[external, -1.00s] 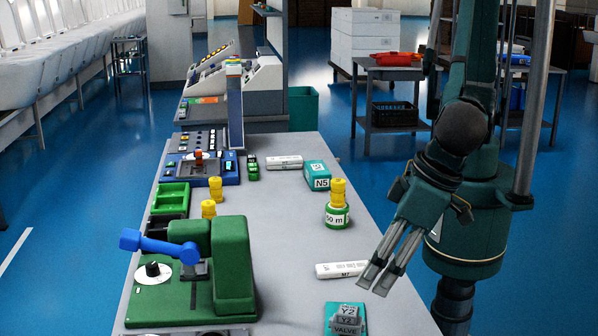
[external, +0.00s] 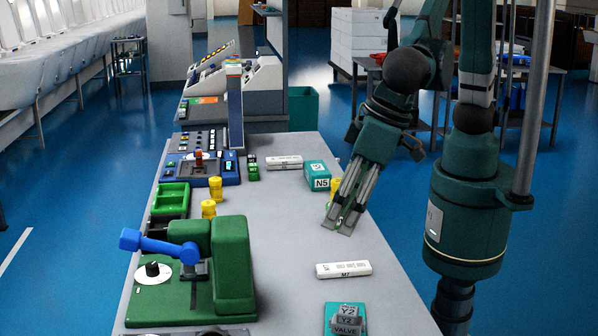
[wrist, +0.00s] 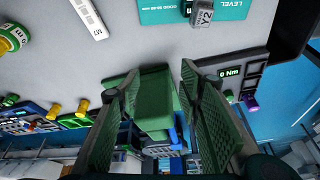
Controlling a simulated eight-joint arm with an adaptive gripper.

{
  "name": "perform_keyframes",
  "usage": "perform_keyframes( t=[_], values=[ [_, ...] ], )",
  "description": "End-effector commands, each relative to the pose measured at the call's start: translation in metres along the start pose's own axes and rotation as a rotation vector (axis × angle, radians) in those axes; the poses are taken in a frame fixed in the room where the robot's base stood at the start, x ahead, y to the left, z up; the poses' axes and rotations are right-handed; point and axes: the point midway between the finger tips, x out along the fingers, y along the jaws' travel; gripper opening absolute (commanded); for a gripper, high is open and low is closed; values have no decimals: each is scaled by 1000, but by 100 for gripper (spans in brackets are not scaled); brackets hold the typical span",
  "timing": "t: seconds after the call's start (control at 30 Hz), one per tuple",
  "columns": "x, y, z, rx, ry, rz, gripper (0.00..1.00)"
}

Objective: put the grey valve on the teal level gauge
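The grey valve (external: 346,318), marked Y2 and VALVE, appears to rest on the teal level gauge (external: 330,312) at the table's near right edge. In the wrist view the valve (wrist: 202,14) overlaps the lower edge of the teal gauge (wrist: 160,12), which reads LEVEL; the top of both is cut off there. My gripper (external: 338,222) is over the table's right side, well beyond the valve and apart from it. In the wrist view its two fingers (wrist: 160,70) are spread with nothing held between them.
A white M7 block (external: 343,269) lies between gripper and gauge. A yellow-and-green 50 m roll (wrist: 12,38) is mostly hidden behind my fingers in the external view. A teal N5 box (external: 317,175) lies farther back. A green machine (external: 232,265) with a blue lever stands left.

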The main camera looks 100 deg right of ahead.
Motion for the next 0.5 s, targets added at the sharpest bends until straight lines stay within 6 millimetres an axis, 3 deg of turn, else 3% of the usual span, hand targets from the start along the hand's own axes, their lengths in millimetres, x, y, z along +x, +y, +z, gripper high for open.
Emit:
perform_keyframes(
  t=[0.2, 0.5],
  values=[
    [-16, 57, -39, -29, -7, -26, 36],
    [-36, 134, -75, -72, -3, -63, 36]
  ],
)
